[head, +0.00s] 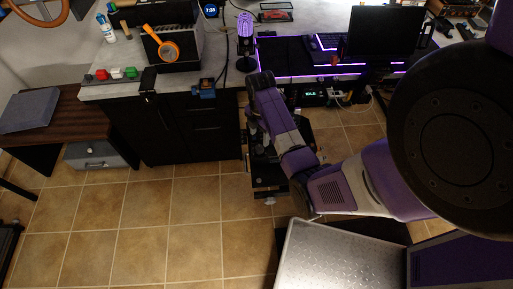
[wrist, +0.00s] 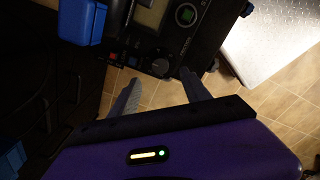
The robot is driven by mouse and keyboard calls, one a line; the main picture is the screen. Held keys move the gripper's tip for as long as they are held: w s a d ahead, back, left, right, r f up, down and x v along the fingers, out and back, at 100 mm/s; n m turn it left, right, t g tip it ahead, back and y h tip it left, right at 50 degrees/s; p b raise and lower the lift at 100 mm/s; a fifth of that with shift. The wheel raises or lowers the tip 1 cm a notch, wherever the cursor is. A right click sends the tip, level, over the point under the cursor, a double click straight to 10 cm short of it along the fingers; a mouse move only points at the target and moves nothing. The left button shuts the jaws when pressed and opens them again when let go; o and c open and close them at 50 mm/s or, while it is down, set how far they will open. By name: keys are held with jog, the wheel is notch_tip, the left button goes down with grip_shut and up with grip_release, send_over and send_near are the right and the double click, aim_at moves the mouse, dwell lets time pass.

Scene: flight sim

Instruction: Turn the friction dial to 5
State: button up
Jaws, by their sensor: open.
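Contact cannot be judged. In the head view my arm hides the gripper.
A blue box (wrist: 82,20) sits left of the unit in the wrist view. A silver metal plate (head: 335,262) is low in the head view. Tiled floor (head: 140,215) is free at left.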

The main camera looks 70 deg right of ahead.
aim_at(259, 147)
jog(key=shift+a+f, duration=0.1)
jog(key=shift+f, duration=0.4)
notch_tip(259, 147, down, 7)
jog(key=shift+r+b, duration=0.1)
jog(key=shift+b, duration=0.4)
grip_shut()
